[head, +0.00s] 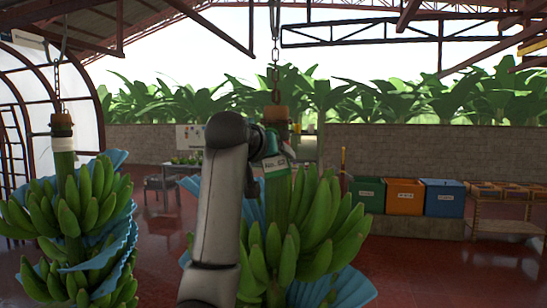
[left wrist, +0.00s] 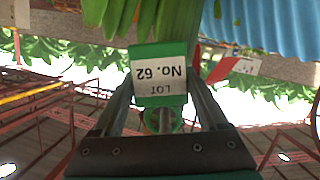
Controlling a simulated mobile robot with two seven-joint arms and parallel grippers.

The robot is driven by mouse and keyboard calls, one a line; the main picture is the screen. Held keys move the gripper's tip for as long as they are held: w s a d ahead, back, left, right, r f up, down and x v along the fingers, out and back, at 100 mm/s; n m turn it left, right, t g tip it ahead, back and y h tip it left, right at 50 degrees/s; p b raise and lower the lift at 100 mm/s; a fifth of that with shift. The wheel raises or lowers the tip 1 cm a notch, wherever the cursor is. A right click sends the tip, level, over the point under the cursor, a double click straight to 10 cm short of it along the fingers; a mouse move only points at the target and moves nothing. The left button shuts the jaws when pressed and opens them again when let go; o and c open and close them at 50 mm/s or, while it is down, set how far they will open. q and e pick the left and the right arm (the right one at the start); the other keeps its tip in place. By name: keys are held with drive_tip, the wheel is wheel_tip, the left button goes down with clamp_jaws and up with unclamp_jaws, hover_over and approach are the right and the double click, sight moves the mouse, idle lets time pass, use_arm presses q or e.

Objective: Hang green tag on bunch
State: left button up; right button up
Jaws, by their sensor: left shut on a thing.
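A green banana bunch (head: 318,220) hangs from a chain in the middle of the head view, with blue sheeting around its lower part. My left gripper (head: 266,150) is at the upper stem of this bunch, partly hidden by my own arm. It is shut on the green tag (head: 275,164), which has a white label. In the left wrist view the tag (left wrist: 160,72) sits between the fingers of my left gripper (left wrist: 164,92), its label reading "LOT No. 62" upside down. I cannot tell whether the tag is hooked on the stem or only beside it. My right gripper is out of view.
A second banana bunch (head: 82,205) hangs at the left, its stem bearing a white band. Blue, orange and green bins (head: 405,196) stand on a low ledge at the right, beside a wooden rack (head: 500,205). The red floor at the right front is clear.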

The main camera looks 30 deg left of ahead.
use_arm(q)
drive_tip(key=o, duration=1.5)
drive_tip(key=shift+s, duration=0.15)
drive_tip(key=shift+p+v, duration=1.4)
drive_tip(key=shift+v, duration=6.05)
